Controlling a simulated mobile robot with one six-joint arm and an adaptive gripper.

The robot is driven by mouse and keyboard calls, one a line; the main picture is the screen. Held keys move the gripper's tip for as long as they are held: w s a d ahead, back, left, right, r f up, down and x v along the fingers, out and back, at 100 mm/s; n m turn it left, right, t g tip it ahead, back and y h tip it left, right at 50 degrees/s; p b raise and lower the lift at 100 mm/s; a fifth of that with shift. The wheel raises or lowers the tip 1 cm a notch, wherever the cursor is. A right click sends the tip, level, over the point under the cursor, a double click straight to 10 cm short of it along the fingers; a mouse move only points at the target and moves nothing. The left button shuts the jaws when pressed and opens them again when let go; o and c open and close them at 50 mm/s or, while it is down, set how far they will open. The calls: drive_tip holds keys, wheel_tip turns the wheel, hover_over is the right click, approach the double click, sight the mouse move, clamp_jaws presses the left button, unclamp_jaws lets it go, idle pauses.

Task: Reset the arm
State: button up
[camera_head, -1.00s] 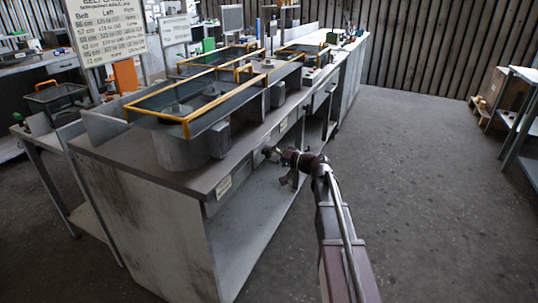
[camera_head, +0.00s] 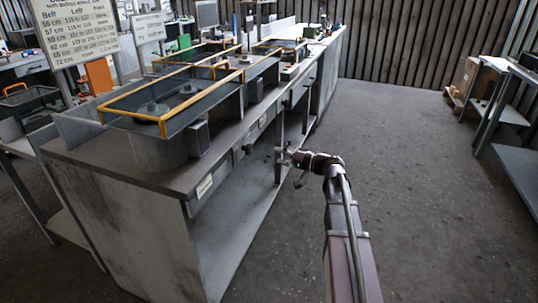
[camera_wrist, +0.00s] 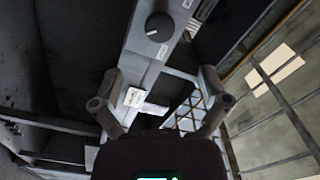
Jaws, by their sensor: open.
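My arm reaches up from the lower right of the head view. My gripper (camera_head: 284,156) is beside the front of the long workbench (camera_head: 150,178), near its lower shelf opening. In the wrist view my gripper (camera_wrist: 160,100) has its two fingers spread apart. Nothing is between the fingertips. Beyond them is a grey panel with a round black knob (camera_wrist: 159,27) and a small white label (camera_wrist: 134,97).
Blower housings with yellow-edged trays (camera_head: 170,125) stand on the bench top. Sign boards (camera_head: 76,30) rise at the back left. A shelf rack (camera_head: 510,120) stands at the right. The floor (camera_head: 400,140) between bench and rack is clear.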

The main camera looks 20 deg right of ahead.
drive_tip(key=shift+s+d, duration=0.25)
drive_tip(key=shift+d, duration=0.05)
idle(0.4)
drive_tip(key=s+a+f+n+g+h, duration=0.2)
drive_tip(key=s+a+f+g+h, duration=0.65)
drive_tip(key=s+a+f, duration=0.55)
drive_tip(key=s+d+f+g+h, duration=0.2)
drive_tip(key=s+d+f+h, duration=0.3)
drive_tip(key=s, duration=0.3)
wheel_tip(320, 180, up, 27)
drive_tip(key=h+p, duration=0.1)
drive_tip(key=p, duration=2.5)
drive_tip(key=shift+w+a+p, duration=0.2)
drive_tip(key=shift+p, duration=0.15)
drive_tip(key=shift+f, duration=0.1)
